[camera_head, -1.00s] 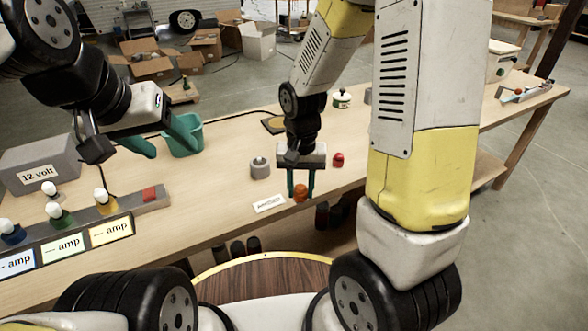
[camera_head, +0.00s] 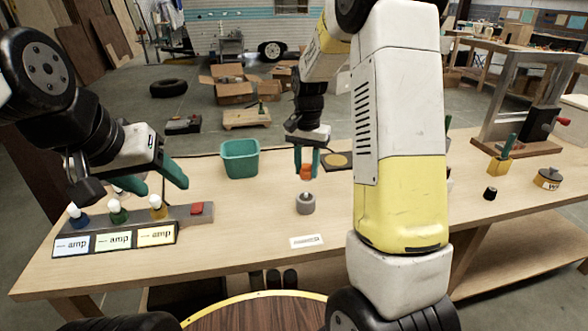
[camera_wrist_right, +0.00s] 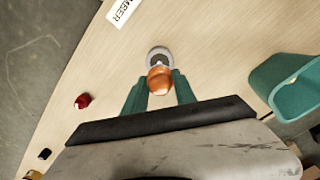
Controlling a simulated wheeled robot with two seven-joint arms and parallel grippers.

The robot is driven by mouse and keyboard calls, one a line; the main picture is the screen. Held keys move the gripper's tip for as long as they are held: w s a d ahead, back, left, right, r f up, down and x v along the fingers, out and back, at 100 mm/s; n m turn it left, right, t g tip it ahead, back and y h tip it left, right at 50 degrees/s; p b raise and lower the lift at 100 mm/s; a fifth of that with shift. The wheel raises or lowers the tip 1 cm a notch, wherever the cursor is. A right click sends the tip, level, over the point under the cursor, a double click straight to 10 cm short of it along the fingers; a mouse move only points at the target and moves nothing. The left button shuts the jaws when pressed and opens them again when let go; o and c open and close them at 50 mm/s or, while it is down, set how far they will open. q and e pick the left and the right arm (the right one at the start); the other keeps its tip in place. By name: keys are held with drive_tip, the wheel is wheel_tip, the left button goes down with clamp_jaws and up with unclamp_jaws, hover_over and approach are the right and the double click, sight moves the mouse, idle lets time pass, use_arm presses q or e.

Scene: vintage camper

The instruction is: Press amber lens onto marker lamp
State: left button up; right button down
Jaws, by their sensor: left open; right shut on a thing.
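The amber lens (camera_head: 306,172) is a small orange dome held between the teal fingers of my right gripper (camera_head: 307,166). The marker lamp (camera_head: 305,205) is a short grey cylinder standing on the bench, and the lens appears just above it in the head view. In the right wrist view, the lens (camera_wrist_right: 160,80) overlaps the near edge of the round lamp (camera_wrist_right: 158,54). I cannot tell whether they touch. My left gripper (camera_head: 164,187) is open and empty, above the bench near the switch box at left.
A teal bin (camera_head: 240,158) stands behind and left of the lamp. A label card (camera_head: 306,241) lies in front. A grey box with a red button (camera_head: 197,209) and coloured bulbs is at left. A red lens (camera_wrist_right: 82,101) shows in the wrist view.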

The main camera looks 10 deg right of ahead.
sight(306, 197)
drive_tip(key=shift+f, duration=0.15)
drive_tip(key=shift+f, duration=2.8)
drive_tip(key=shift+f, duration=0.6)
drive_tip(key=c, duration=0.9)
unclamp_jaws()
drive_tip(key=shift+r, duration=3.95)
drive_tip(key=shift+s, duration=0.1)
